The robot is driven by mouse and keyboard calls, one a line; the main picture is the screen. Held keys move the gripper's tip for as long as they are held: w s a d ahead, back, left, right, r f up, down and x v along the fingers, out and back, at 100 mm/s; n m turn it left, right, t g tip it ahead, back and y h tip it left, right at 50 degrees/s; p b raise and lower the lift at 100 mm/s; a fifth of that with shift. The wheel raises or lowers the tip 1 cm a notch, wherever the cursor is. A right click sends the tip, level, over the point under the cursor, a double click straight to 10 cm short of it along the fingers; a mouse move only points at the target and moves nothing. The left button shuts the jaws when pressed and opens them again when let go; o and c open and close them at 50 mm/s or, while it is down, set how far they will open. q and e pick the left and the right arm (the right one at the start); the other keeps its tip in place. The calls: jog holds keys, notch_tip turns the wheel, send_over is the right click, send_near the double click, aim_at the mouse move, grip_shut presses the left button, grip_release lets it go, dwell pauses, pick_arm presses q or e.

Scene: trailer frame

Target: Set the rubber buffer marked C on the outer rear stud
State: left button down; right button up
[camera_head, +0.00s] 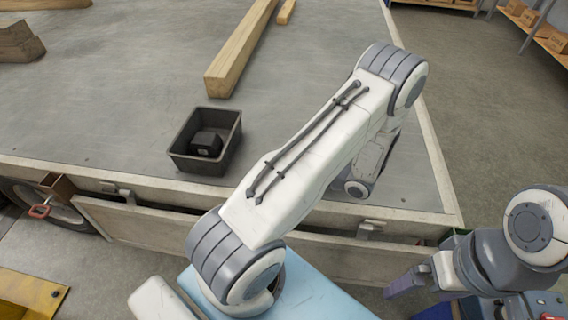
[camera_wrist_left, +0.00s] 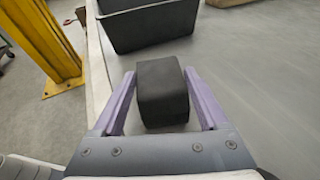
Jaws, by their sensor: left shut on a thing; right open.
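A black block-shaped buffer (camera_wrist_left: 162,92) sits between the purple fingers of my left gripper (camera_wrist_left: 161,98), which is shut on it. No letter C can be read on the faces that show. In the head view my left arm covers its own gripper and the held buffer. Another black block (camera_head: 206,144) lies in a black open bin (camera_head: 232,143) on the grey deck; the bin (camera_wrist_left: 150,43) also shows just beyond the held buffer in the left wrist view. My right gripper (camera_head: 412,297) is open at lower right, beyond the deck's edge. I cannot make out the outer rear stud.
The grey trailer deck (camera_head: 90,100) has a pale raised border. A long timber beam (camera_head: 240,48) lies behind the bin, and wooden wedges (camera_head: 20,41) are at far left. A yellow post (camera_wrist_left: 48,45) stands off the deck. The deck left of the bin is clear.

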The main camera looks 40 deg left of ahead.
pick_arm(q)
jog(key=shift+f, duration=0.15)
grip_release()
jog(key=shift+f+b, duration=0.1)
jog(key=shift+b, duration=0.2)
jog(key=v, duration=1)
jog(key=shift+w+d, duration=0.15)
jog(key=shift+d, duration=0.15)
jog(key=shift+a, duration=0.1)
